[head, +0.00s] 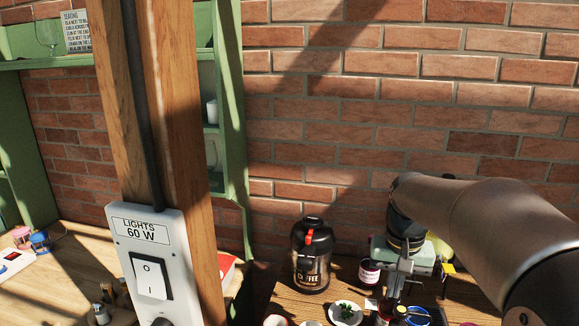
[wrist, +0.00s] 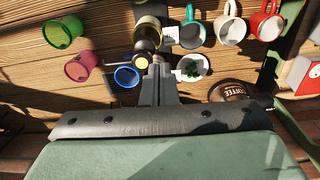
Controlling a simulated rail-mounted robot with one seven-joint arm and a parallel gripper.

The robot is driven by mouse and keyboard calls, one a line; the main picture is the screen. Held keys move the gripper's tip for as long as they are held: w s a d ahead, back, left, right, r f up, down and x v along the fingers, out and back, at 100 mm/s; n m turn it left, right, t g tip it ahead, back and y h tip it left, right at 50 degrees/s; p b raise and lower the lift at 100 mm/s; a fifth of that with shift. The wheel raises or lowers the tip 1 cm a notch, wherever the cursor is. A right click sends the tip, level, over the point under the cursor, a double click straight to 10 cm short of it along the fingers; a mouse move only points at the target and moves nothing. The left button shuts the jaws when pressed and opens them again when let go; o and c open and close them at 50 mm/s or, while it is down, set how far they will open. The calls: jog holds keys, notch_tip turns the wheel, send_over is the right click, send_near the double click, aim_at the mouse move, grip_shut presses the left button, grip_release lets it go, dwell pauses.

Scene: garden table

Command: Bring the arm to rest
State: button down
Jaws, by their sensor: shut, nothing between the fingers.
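My gripper (head: 393,292) hangs pointing down over the wooden table at the lower right of the head view, with my arm coming in from the right. In the wrist view its narrow dark fingers (wrist: 152,66) are together with nothing visible between them. They overlap a jar with a yellow spot on a dark part (wrist: 142,60) in that view; I cannot tell whether they touch it. A small white dish with green leaves (wrist: 192,68) lies beside the fingers, and it also shows in the head view (head: 345,313).
A black coffee dispenser (head: 312,258) stands left of my gripper. Green (wrist: 62,32), pink (wrist: 80,67) and blue (wrist: 126,77) cups and several mugs (wrist: 229,29) surround the fingers. A wooden post (head: 186,120) with a light switch (head: 150,275) stands at left. A brick wall (head: 400,100) is behind.

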jog(key=s+a+f+n+b, duration=0.1)
jog(key=s+a+f, duration=0.2)
jog(key=s, duration=0.6)
jog(key=s+a+f+n+b, duration=0.1)
jog(key=s+a+f, duration=0.3)
jog(key=s+f, duration=0.4)
jog(key=shift+s+n+t, duration=0.3)
jog(key=shift+s+n, duration=0.3)
jog(key=shift+s, duration=0.2)
jog(key=shift+r, duration=0.1)
